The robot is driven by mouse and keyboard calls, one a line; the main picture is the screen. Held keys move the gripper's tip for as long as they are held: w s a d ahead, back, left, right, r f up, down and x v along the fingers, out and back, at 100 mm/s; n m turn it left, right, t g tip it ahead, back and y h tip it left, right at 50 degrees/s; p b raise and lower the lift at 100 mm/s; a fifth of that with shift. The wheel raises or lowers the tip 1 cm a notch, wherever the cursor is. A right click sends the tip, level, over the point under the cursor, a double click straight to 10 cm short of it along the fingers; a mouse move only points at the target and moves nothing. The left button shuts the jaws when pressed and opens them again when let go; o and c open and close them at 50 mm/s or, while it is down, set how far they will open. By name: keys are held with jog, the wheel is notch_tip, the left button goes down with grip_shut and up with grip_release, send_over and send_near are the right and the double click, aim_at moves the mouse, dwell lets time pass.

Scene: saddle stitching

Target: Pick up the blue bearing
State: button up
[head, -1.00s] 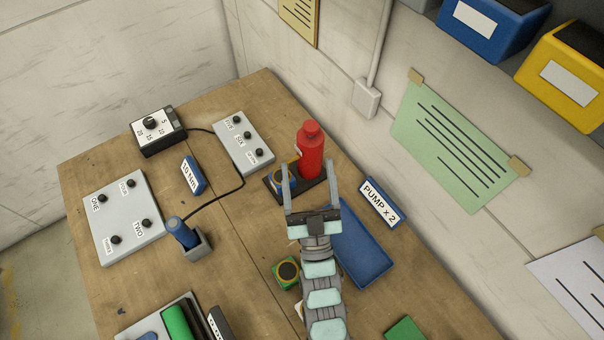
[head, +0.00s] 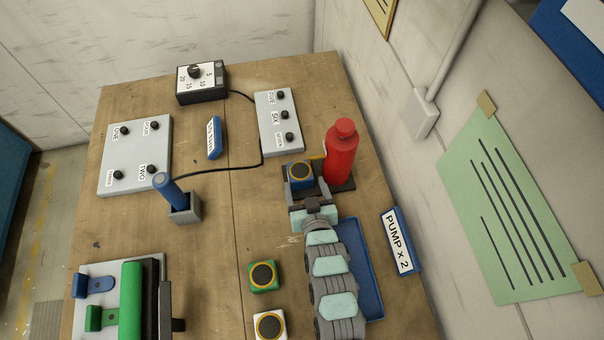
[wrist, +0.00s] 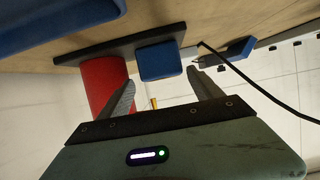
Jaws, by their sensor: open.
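The blue bearing (head: 300,174) is a blue block with a yellow-ringed black centre on top. It sits on a black base (head: 346,185), beside a red bottle (head: 341,155). My gripper (head: 308,188) is open and empty, close to the near side of the bearing in the head view. In the wrist view the blue bearing (wrist: 160,62) lies just beyond and between the open fingertips (wrist: 161,80). The fingers are not closed on it. Its near lower part is partly hidden by my gripper in the head view.
The red bottle stands close to the bearing's right. A blue tray (head: 366,285) lies under and beside my arm. A green bearing (head: 263,276) and a white one (head: 269,324) are at the front. A black cable (head: 240,164) runs left of the bearing.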

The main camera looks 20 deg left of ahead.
aim_at(300, 172)
jog(key=shift+p+x, duration=0.3)
jog(key=shift+x, duration=3.05)
jog(key=shift+s+a+r, duration=0.1)
grip_shut()
jog(key=shift+r, duration=0.1)
